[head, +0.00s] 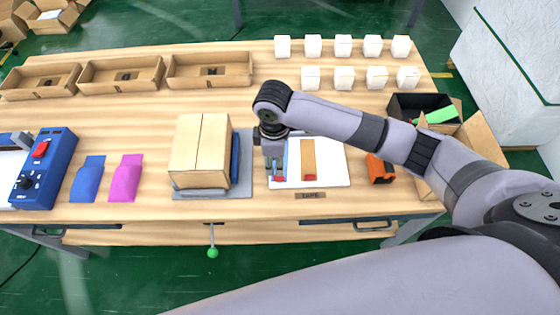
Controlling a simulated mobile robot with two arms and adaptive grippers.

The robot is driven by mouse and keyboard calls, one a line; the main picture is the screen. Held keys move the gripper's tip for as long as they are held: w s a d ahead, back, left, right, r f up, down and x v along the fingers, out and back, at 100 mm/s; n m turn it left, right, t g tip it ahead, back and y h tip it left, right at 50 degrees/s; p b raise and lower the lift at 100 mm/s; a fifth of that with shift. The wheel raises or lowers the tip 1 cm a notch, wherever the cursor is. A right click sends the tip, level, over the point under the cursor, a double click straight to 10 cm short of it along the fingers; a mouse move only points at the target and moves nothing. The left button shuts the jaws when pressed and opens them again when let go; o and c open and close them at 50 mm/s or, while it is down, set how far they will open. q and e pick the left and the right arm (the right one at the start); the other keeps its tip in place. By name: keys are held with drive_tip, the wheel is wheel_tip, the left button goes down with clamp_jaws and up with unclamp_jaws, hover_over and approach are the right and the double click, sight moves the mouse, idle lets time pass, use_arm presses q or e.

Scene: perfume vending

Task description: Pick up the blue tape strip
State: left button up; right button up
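A white board (335,168) lies on the table, with a label at its front edge that seems to read TAPE. On it lie a brown strip (308,158) with a red end and, to its left, a narrow blue strip partly hidden by my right gripper. My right gripper (275,167) points down over the left part of the board, at or just above the blue strip. Another red end shows below its fingertips. The fingers are small and seen from above, so their opening and any contact with the strip cannot be told. My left gripper is not in view.
A cardboard box (200,150) stands on a grey plate left of the board. Blue (87,180) and pink (125,178) pouches lie further left, beside a blue machine (45,168). An orange tool (379,168) lies right. Open trays (122,88) and several white boxes (343,46) stand behind.

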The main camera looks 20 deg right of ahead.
sight(282, 179)
wheel_tip(282, 179, down, 3)
drive_tip(key=f+p, duration=0.1)
drive_tip(key=f, duration=0.1)
drive_tip(key=f+p, duration=0.1)
drive_tip(key=f, duration=0.1)
drive_tip(key=shift+d+f, duration=0.2)
drive_tip(key=shift+f, duration=0.45)
drive_tip(key=shift+c, duration=0.4)
clamp_jaws()
